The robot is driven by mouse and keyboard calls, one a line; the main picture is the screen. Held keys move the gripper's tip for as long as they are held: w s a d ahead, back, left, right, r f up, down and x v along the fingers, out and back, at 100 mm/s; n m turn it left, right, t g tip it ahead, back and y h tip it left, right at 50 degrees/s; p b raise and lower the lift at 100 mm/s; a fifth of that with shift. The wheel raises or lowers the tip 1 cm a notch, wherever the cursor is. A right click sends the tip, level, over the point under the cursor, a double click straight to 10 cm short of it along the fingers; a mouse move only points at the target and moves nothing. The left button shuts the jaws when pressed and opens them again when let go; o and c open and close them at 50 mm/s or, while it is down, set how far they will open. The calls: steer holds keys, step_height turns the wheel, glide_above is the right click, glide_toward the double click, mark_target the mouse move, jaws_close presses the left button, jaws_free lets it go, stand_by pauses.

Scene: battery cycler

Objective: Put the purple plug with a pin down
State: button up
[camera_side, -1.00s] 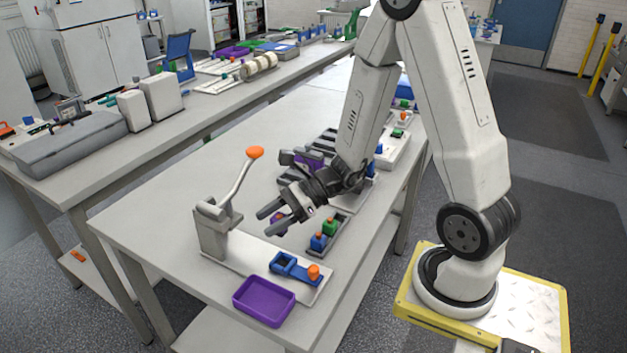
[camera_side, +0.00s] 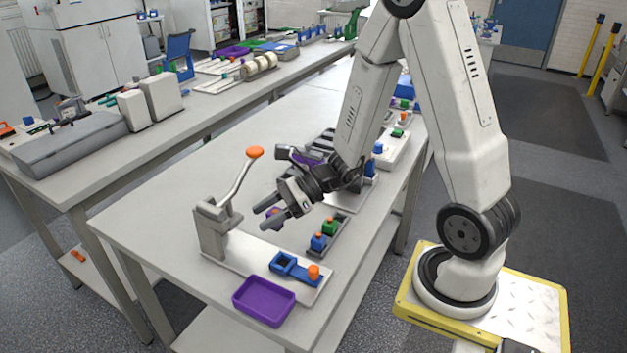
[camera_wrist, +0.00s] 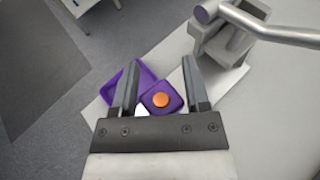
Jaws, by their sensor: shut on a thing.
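The purple plug (camera_wrist: 150,92) with a round orange pin top (camera_wrist: 160,99) sits between the fingers of my gripper (camera_wrist: 160,68) in the wrist view.
A purple tray (camera_side: 264,301) lies at the table's near edge; it also shows in the wrist view (camera_wrist: 113,87). A lever press (camera_side: 211,232) with an orange knob stands left of my gripper. A blue fixture (camera_side: 284,263) lies on its base plate.

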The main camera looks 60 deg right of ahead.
steer(key=shift+w+d+r+m+t+h, duration=0.35)
steer(key=shift+w+r+m+t+h, duration=0.6)
steer(key=shift+w+r, duration=0.75)
steer(key=shift+w+d+r+m+t+h, duration=0.4)
steer(key=shift+w+r+m+t+h, duration=0.2)
steer(key=shift+w+r+m+h, duration=1)
steer(key=shift+w+d+r+m+t+h, duration=0.35)
steer(key=shift+w+r+m+t+h, duration=0.4)
steer(key=shift+w+r, duration=0.95)
steer(key=shift+w+f, duration=0.15)
steer(key=shift+w, duration=0.1)
